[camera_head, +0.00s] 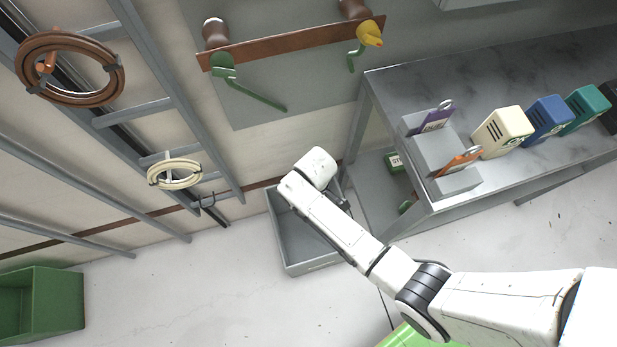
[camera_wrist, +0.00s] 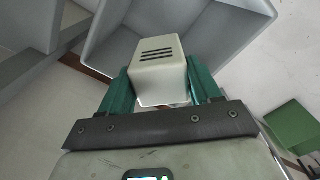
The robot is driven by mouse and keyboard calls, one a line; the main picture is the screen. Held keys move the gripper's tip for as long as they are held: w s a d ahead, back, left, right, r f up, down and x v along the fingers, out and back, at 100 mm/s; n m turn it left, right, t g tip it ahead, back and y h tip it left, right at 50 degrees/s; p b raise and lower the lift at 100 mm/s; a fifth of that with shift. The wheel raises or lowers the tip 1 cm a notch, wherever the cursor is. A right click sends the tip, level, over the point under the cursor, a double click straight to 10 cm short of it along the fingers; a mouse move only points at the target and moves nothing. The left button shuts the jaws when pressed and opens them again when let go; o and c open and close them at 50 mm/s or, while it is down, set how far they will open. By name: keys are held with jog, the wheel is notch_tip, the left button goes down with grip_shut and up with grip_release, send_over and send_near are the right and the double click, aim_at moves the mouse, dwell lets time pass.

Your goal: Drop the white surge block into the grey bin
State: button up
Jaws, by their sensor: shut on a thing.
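My gripper (camera_wrist: 160,82) is shut on the white surge block (camera_wrist: 158,68), a pale block with three dark slots, held between its two green fingers in the wrist view. The grey bin (camera_wrist: 232,30) lies beyond and below the block in that view, and the block overlaps its opening. In the head view the open grey bin (camera_head: 292,240) stands on the floor under my arm, which covers part of it. The held block is hidden by my arm there.
A bench (camera_head: 470,70) right of the bin carries a cream block (camera_head: 502,133), a blue block (camera_head: 548,118), a teal block (camera_head: 588,108) and a grey holder (camera_head: 437,155) with tags. A green crate (camera_head: 50,303) stands at lower left. Wall racks with coils rise behind.

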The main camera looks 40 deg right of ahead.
jog(key=shift+f+b, duration=0.85)
jog(key=shift+f, duration=0.45)
jog(key=o, duration=1.3)
notch_tip(320, 180, up, 11)
jog(key=p, duration=0.3)
jog(key=shift+f, duration=0.1)
